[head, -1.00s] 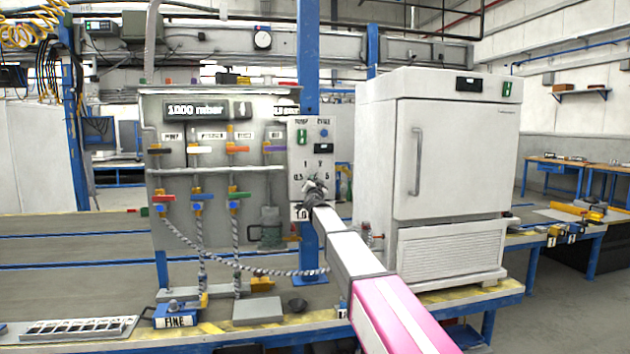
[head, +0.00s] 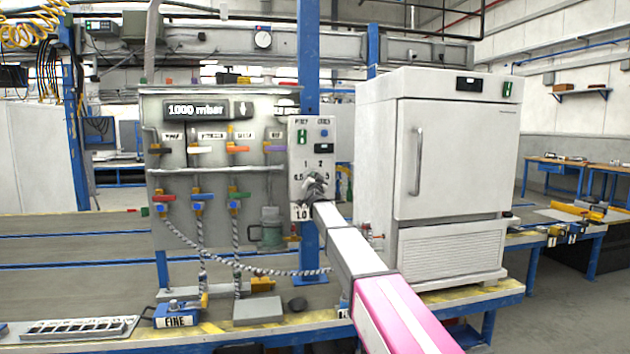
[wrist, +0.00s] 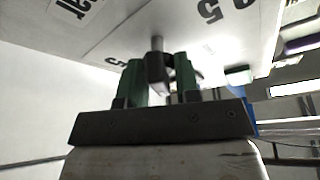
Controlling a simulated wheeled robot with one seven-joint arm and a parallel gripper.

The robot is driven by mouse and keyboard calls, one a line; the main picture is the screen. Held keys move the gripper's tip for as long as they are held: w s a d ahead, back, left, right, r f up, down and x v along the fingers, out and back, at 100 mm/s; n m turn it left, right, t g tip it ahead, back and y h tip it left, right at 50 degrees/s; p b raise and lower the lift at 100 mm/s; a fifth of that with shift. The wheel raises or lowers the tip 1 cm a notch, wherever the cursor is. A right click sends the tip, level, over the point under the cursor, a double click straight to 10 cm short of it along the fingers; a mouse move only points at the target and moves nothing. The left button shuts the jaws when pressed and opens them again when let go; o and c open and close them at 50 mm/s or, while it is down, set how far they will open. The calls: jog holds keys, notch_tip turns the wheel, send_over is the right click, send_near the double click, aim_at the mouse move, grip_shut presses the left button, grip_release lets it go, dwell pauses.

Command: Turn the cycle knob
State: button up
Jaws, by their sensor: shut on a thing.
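The cycle knob sits on a white control panel (head: 297,160) with number labels around it, in the middle of the head view. My gripper (head: 315,188) is at the lower part of this panel and covers most of the knob. In the wrist view, the two green fingers of my gripper (wrist: 160,80) are shut on the dark knob (wrist: 157,70), one on each side. A short grey shaft joins the knob to the panel face. The knob's pointer direction is hidden by the fingers.
A board (head: 215,165) with coloured valves and a display reading 1000 mbar stands left of the panel. A white oven (head: 458,160) stands close on the right. A blue post (head: 309,265) is behind the panel. The bench holds a blue FINE box (head: 175,315).

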jog(key=shift+n, duration=0.3)
jog(key=n+y, duration=0.2)
jog(key=n, duration=0.1)
jog(key=n+y, duration=0.2)
jog(key=n, duration=0.2)
jog(key=n+g+y, duration=0.1)
jog(key=n+y, duration=0.1)
jog(key=n, duration=0.2)
jog(key=n+g+y, duration=0.1)
jog(key=n+y, duration=0.1)
jog(key=n, duration=0.3)
jog(key=shift+g, duration=0.4)
jog(key=o, duration=0.6)
jog(key=shift+s, duration=0.1)
jog(key=v, duration=1)
jog(key=shift+s+d+f, duration=0.1)
jog(key=shift+s+f, duration=0.15)
